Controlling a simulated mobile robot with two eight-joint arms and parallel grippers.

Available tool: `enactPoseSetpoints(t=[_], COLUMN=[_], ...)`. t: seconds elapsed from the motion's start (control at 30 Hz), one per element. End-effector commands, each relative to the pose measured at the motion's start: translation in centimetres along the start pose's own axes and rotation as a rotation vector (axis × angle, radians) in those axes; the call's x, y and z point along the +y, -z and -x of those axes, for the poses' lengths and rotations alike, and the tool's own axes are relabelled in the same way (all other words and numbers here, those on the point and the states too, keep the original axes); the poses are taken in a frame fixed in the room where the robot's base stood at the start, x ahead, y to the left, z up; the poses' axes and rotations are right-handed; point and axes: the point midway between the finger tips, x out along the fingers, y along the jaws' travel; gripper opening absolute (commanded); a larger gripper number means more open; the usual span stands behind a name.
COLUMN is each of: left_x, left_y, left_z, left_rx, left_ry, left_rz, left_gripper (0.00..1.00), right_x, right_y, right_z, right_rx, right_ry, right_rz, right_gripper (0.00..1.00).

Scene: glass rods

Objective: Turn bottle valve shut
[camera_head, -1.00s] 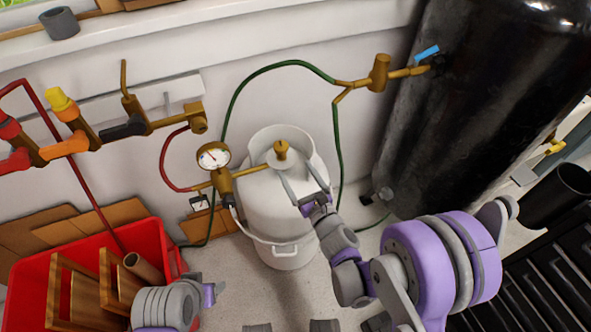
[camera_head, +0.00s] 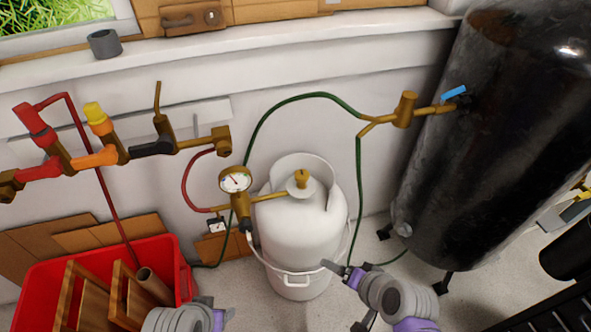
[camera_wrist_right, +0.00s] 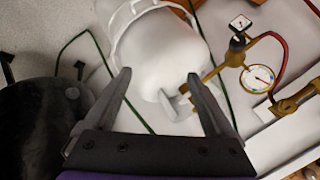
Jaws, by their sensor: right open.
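The white gas bottle (camera_head: 296,232) stands upright on the floor by the wall, with a brass valve knob (camera_head: 302,178) on top inside its collar. A brass pipe runs left from the valve to a regulator with a round gauge (camera_head: 235,180). My right gripper (camera_head: 328,265) is low at the bottle's right front, below the knob and apart from it. In the right wrist view, its jaws (camera_wrist_right: 162,88) are open and empty, with the bottle (camera_wrist_right: 162,50) beyond them. The knob is not clear there. Only part of my left arm shows at bottom left; its fingertips are out of view.
A black tank (camera_head: 490,130) with a blue-handled valve (camera_head: 454,92) stands at right. A green hose (camera_head: 300,97) arches behind the bottle. A red crate (camera_head: 178,262) with wooden pieces is at lower left. A valve manifold (camera_head: 105,155) is on the left wall.

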Motion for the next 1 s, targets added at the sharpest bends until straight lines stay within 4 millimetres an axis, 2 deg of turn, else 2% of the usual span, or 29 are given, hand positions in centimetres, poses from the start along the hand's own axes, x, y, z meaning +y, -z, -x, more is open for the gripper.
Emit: enactPoseSetpoints(t=[0.03,0.17,0.27,0.37,0.5,0.6,0.7,0.77,0.83,0.9,1.0], left_x=[0.0,0.0,0.0,0.0,0.0,0.0,0.0,0.0,0.0,0.0,0.0], left_y=[0.0,0.0,-0.1,-0.1,-0.2,-0.2,-0.3,-0.3,-0.4,-0.4,-0.5], left_z=[0.0,-0.1,-0.2,-0.4,-0.6,-0.8,-1.0,-1.1,-1.2,-1.4,-1.5], left_rx=[0.000,0.000,-0.001,-0.001,-0.002,-0.003,-0.003,-0.004,-0.004,-0.005,-0.005], left_ry=[0.000,0.000,0.000,0.000,0.000,0.000,0.000,0.000,0.000,0.000,0.000], left_rz=[0.000,0.000,0.000,0.000,0.000,0.000,0.000,0.000,0.000,0.000,0.000], left_gripper=[0.61,0.61,0.61,0.61,0.61,0.61,0.61,0.61,0.61,0.61,0.61], right_x=[1.7,5.0,6.3,6.3,3.6,0.8,-2.6,-4.5,-6.5,-8.0,-9.0], right_y=[0.2,2.5,5.9,10.6,17.9,21.8,24.4,25.0,24.7,23.7,21.4], right_z=[0.7,2.1,2.8,3.0,2.0,0.6,-1.6,-3.3,-5.5,-7.8,-10.7], right_rx=[0.016,0.087,0.183,0.325,0.570,0.719,0.836,0.879,0.899,0.886,0.830], right_ry=[-0.074,-0.240,-0.336,-0.391,-0.358,-0.263,-0.114,-0.005,0.133,0.265,0.425], right_rz=[0.082,0.260,0.361,0.446,0.547,0.613,0.689,0.741,0.803,0.859,0.924], right_gripper=[0.89,0.89,0.89,0.89,0.89,0.89,0.89,0.89,0.89,0.89,0.89])
